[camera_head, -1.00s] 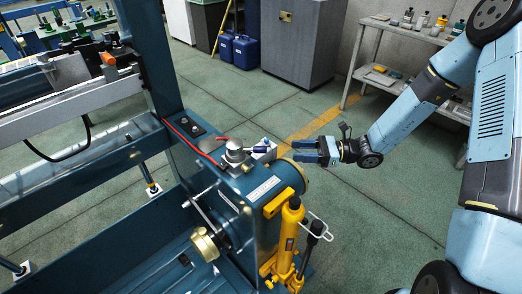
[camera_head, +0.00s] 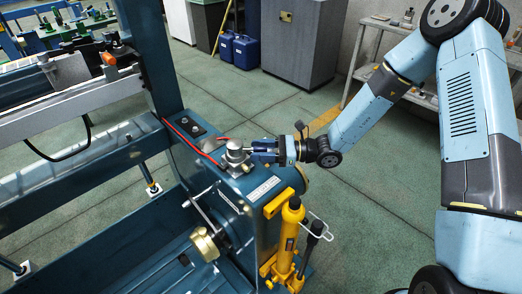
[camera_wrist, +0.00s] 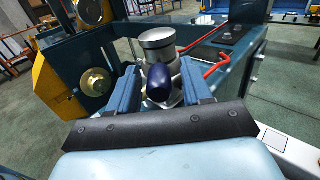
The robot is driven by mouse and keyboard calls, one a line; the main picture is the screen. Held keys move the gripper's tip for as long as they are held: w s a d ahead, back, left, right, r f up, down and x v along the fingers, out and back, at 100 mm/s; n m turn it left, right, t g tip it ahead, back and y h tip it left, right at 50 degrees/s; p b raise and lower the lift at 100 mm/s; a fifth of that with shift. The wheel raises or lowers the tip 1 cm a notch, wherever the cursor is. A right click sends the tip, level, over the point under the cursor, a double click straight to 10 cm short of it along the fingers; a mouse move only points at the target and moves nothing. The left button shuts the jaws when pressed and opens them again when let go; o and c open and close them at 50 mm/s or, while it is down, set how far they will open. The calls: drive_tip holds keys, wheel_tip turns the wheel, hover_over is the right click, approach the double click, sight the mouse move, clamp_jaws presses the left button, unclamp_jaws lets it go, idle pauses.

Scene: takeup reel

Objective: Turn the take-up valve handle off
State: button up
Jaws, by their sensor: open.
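The take-up valve (camera_head: 236,152) is a silver cylindrical body on top of the blue machine housing. In the wrist view the valve body (camera_wrist: 158,46) stands straight ahead. Its handle (camera_wrist: 158,84), with a dark blue grip, points toward the wrist camera. My gripper (camera_head: 254,152) is at the right side of the valve in the head view and hides most of the handle. In the wrist view my gripper (camera_wrist: 164,88) is open, with one blue finger on each side of the handle grip. I cannot tell whether either finger touches it.
A yellow hydraulic jack (camera_head: 288,238) stands at the front of the housing, below my gripper. A brass knob (camera_head: 206,245) is on the housing's side. A red hose (camera_wrist: 208,64) runs beside the valve. Open green floor (camera_head: 385,190) lies to the right.

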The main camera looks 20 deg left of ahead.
drive_tip(key=shift+c, duration=0.5)
clamp_jaws()
